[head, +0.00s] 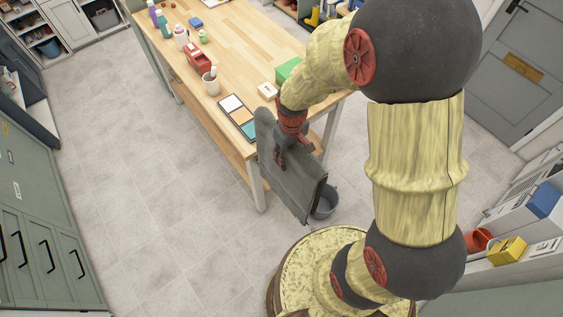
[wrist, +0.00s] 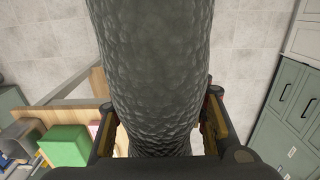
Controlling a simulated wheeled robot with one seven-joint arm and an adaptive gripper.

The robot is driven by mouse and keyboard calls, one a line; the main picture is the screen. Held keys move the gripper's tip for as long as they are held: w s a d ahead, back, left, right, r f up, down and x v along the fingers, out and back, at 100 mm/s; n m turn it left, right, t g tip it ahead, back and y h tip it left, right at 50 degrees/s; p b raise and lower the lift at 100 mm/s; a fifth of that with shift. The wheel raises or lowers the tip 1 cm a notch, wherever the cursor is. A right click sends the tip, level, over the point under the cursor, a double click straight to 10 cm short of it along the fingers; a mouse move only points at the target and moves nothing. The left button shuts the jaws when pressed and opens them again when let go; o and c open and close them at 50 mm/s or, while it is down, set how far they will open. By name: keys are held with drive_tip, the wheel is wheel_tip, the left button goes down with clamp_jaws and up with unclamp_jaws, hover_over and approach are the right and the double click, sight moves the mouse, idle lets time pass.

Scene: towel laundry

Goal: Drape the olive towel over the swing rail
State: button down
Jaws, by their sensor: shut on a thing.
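The olive towel (head: 293,188) looks dark grey-green and hangs as a folded slab below my gripper (head: 284,152) in the head view, beside the near end of the wooden table. My gripper is shut on the towel's upper part. In the wrist view the towel (wrist: 150,60) fills the middle, running between the two fingers of my gripper (wrist: 160,112). It hides much of what lies beyond. I cannot make out the swing rail in either view.
The wooden table (head: 235,55) carries bottles, a red caddy (head: 198,58), a white cup (head: 211,84), colour swatches (head: 238,117) and a green box (head: 288,70). A grey bucket (head: 326,203) stands on the floor behind the towel. Green cabinets (head: 40,220) line the left; tiled floor between is clear.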

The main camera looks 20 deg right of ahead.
drive_tip(key=shift+w+a+f+b, duration=0.1)
drive_tip(key=shift+a+f+b, duration=0.05)
drive_tip(key=shift+f+b, duration=0.35)
drive_tip(key=shift+w+a+f+b, duration=0.1)
drive_tip(key=shift+f+b, duration=0.15)
drive_tip(key=shift+f, duration=0.3)
wheel_tip(320, 180, down, 41)
drive_tip(key=b, duration=3)
idle(0.8)
drive_tip(key=shift+f, duration=0.1)
drive_tip(key=c, duration=1.4)
unclamp_jaws()
drive_tip(key=o, duration=0.3)
drive_tip(key=shift+o, duration=0.9)
drive_tip(key=shift+s+f, duration=0.1)
drive_tip(key=shift+s, duration=0.05)
